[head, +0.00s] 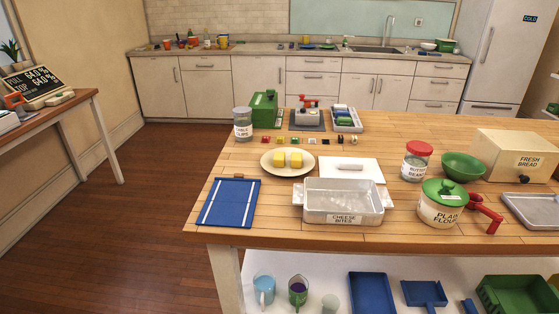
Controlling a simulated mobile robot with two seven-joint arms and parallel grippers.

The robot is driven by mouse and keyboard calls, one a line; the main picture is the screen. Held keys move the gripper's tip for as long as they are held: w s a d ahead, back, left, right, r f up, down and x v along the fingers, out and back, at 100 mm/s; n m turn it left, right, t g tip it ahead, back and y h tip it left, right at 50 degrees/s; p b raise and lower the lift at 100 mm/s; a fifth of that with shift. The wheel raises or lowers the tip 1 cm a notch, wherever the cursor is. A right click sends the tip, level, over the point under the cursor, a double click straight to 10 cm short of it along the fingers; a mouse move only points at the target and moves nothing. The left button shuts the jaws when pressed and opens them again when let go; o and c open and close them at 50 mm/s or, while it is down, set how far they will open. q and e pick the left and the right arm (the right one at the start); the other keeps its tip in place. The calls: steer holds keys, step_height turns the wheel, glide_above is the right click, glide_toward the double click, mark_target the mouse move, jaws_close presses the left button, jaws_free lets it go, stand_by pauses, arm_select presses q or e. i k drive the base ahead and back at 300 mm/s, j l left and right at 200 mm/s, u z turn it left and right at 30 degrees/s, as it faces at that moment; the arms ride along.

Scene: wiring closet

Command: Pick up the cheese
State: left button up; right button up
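A metal tray (343,203) labelled "CHEESE BITES" stands in front and to the right of the plate and looks empty. Neither of my grippers shows in the head view.
A blue board (229,203) lies left of the tray, and a white cutting board (352,168) lies behind it. A flour pot (441,207), a red-lidded jar (416,161), a green bowl (463,166) and a bread box (515,155) crowd the right. Small coloured cubes line up behind the plate.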

mark_target(278, 158)
steer(key=i+j, duration=0.1)
steer(key=j, duration=0.25)
steer(key=i+j, duration=0.15)
steer(key=j, duration=0.2)
steer(key=i+j, duration=0.1)
steer(key=j, duration=0.2)
steer(key=i+j+z, duration=0.2)
steer(key=j, duration=0.25)
steer(key=j+z, duration=0.25)
steer(key=j, duration=0.2)
